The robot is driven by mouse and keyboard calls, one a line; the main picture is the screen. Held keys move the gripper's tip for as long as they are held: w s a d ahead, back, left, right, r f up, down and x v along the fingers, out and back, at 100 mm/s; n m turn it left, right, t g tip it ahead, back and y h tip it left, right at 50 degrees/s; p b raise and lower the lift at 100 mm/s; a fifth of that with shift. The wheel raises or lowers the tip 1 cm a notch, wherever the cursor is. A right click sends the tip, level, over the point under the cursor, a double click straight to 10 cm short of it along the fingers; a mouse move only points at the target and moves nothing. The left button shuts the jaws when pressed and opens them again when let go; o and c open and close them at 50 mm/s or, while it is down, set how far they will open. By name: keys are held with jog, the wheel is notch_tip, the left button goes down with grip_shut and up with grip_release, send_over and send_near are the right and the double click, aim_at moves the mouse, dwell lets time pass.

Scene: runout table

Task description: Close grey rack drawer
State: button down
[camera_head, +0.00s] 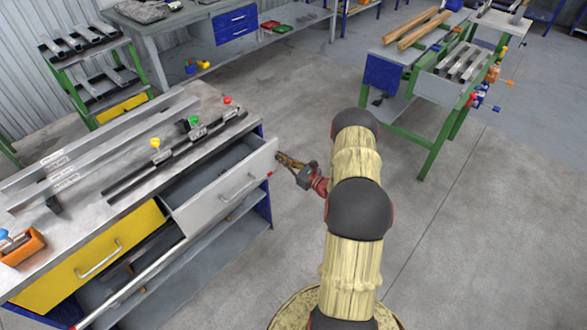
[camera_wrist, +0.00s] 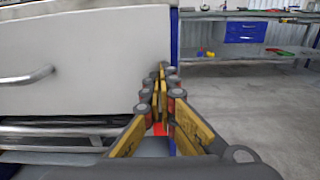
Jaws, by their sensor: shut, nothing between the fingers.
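The grey drawer (camera_head: 219,194) of the workbench stands pulled out in the head view, with its inside showing behind the front panel. A curved bar handle (camera_head: 238,188) is on its front. My gripper (camera_head: 281,157) is shut and empty at the right end of the drawer front. In the wrist view the drawer front (camera_wrist: 85,60) fills the upper left, with the handle (camera_wrist: 28,76) at the left edge. The shut fingertips (camera_wrist: 162,75) are at the panel's right edge; I cannot tell whether they touch it.
A yellow drawer (camera_head: 92,262) is left of the grey one. The bench top (camera_head: 85,215) carries long metal bars, a rail with coloured knobs and an orange box (camera_head: 22,250). A green-framed table (camera_head: 430,125) stands at the back right. The floor (camera_head: 450,250) on the right is clear.

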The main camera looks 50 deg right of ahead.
aim_at(261, 145)
jog(key=w+b, duration=0.2)
jog(key=w, duration=0.9)
jog(key=shift+a, duration=0.2)
jog(key=shift+w+r, duration=0.1)
jog(key=shift+w, duration=0.2)
jog(key=shift+s+d+b, duration=0.1)
jog(key=shift+s+b, duration=0.1)
jog(key=shift+b, duration=0.1)
jog(key=s+p, duration=0.2)
jog(key=s, duration=1.1)
jog(key=shift+s+d+p, duration=0.15)
jog(key=shift+s+p, duration=0.2)
